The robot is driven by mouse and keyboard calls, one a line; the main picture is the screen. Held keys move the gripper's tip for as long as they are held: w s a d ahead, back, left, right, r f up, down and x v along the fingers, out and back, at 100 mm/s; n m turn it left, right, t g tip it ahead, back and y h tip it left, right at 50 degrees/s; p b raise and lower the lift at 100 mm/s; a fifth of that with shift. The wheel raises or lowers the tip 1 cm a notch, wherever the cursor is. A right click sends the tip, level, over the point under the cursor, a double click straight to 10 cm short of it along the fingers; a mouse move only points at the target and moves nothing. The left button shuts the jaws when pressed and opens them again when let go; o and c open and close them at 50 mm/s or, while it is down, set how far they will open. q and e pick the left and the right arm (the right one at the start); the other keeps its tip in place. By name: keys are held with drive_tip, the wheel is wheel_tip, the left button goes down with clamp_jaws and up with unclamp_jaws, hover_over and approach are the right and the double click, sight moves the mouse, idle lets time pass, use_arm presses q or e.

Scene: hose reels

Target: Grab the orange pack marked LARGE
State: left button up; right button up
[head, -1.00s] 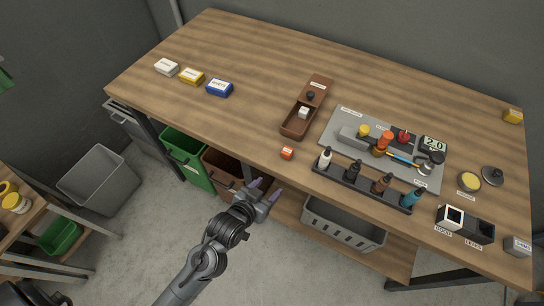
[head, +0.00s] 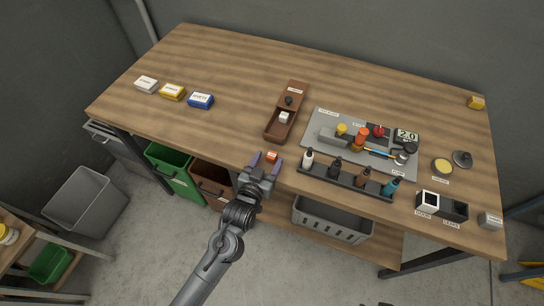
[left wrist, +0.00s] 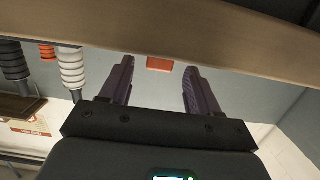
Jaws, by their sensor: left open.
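A small orange pack (head: 271,156) sits near the front edge of the wooden table. Its label is too small to read in the head view. My left gripper (head: 264,160) is open and empty at the table's front edge, its two purple fingers pointing at the pack. In the left wrist view, which looks upside down, the orange pack (left wrist: 160,64) shows between the open fingers (left wrist: 157,72), apart from both. My right gripper is not in view.
A brown box with a sliding lid (head: 279,126) lies just behind the pack. A black rack (head: 344,181) of several bottles stands to its right. White, yellow and blue packs (head: 201,100) lie at the left.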

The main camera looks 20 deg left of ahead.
sight(274, 152)
use_arm(q)
drive_tip(key=shift+w+f, duration=0.25)
drive_tip(key=shift+w, duration=0.15)
drive_tip(key=shift+w+d+f+b, duration=0.1)
drive_tip(key=shift+w+f+b, duration=0.2)
drive_tip(key=shift+w, duration=0.8)
drive_tip(key=shift+w+f+b, duration=0.15)
drive_tip(key=shift+w+b, duration=0.1)
drive_tip(key=shift+w, duration=0.85)
drive_tip(key=shift+c, duration=0.2)
drive_tip(key=c, duration=1)
